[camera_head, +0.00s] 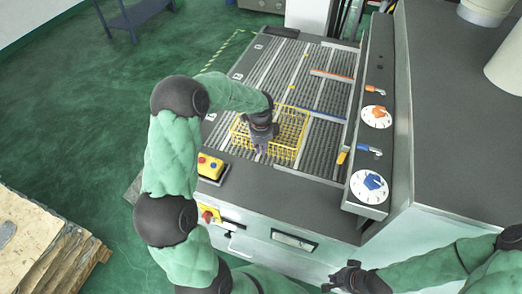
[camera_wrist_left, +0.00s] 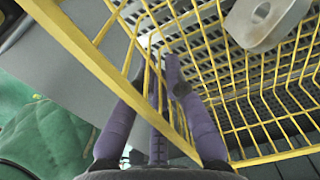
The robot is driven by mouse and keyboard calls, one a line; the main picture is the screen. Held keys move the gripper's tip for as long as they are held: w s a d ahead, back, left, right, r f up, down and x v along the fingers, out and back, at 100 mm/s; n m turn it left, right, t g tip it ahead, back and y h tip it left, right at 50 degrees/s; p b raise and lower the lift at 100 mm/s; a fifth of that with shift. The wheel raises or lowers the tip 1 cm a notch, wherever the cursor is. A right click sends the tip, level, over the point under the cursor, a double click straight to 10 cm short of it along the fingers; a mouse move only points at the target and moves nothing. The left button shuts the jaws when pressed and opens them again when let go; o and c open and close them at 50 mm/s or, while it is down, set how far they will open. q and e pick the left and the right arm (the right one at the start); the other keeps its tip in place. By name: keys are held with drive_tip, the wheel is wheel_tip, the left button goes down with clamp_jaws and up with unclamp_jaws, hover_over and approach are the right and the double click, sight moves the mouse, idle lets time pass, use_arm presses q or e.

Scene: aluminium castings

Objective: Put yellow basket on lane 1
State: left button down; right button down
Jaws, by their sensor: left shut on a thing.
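The yellow wire basket (camera_head: 296,147) is over the near part of the ribbed lane bed (camera_head: 318,174), roughly level; I cannot tell whether it rests on the bed or hangs just above it. My left gripper (camera_head: 260,147) reaches down at the basket's left part. In the left wrist view its purple fingers (camera_wrist_left: 165,75) are shut on the basket's yellow wire side (camera_wrist_left: 98,62). A grey metal casting with a hole (camera_wrist_left: 262,18) shows inside the basket. My right gripper (camera_head: 343,277) is at the bottom, away from the basket, and its fingers are too small to judge.
Small lane labels (camera_head: 211,117) line the bed's left edge. A raised panel with dials (camera_head: 370,186) borders the bed on the right. A yellow button box (camera_head: 210,166) stands at the front left corner. The far lanes look clear. A wooden pallet stack (camera_head: 40,240) is at lower left.

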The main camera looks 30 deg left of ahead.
use_arm(q)
drive_tip(key=shift+w+a+f, duration=0.1)
drive_tip(key=shift+w+f, duration=0.05)
drive_tip(key=shift+f, duration=0.7)
drive_tip(key=shift+f, duration=0.1)
drive_tip(key=c, duration=1.3)
unclamp_jaws()
drive_tip(key=shift+f, duration=0.1)
drive_tip(key=r, duration=1.2)
drive_tip(key=shift+s+r, duration=0.2)
drive_tip(key=shift+s, duration=0.05)
